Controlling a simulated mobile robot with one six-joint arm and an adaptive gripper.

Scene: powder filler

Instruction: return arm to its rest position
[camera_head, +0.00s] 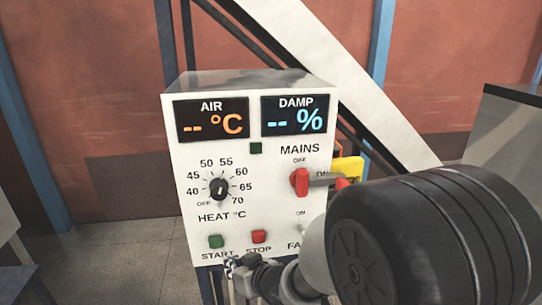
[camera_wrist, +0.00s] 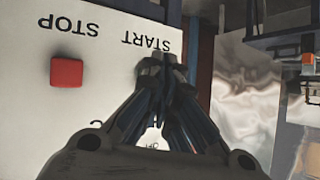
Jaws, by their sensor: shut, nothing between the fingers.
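My gripper (camera_head: 236,268) is in front of the lower edge of a white control panel (camera_head: 183,165), just below the START label. In the wrist view my gripper (camera_wrist: 161,62) has its fingertips together with nothing between them, over the area by the START label. The panel (camera_wrist: 30,45) appears upside down there. The green START button (camera_head: 216,241) shows in the head view but is hidden behind the fingers in the wrist view. Whether the fingertips touch the panel I cannot tell. My arm extends to the lower right of the head view.
The panel has a red STOP button (camera_head: 259,236), a black heat dial (camera_head: 218,188) and a red MAINS switch (camera_head: 300,182). Both displays show dashes. A yellow part (camera_head: 348,168) is at its right side. A pale diagonal beam (camera_head: 350,80) passes behind. Floor is open at left.

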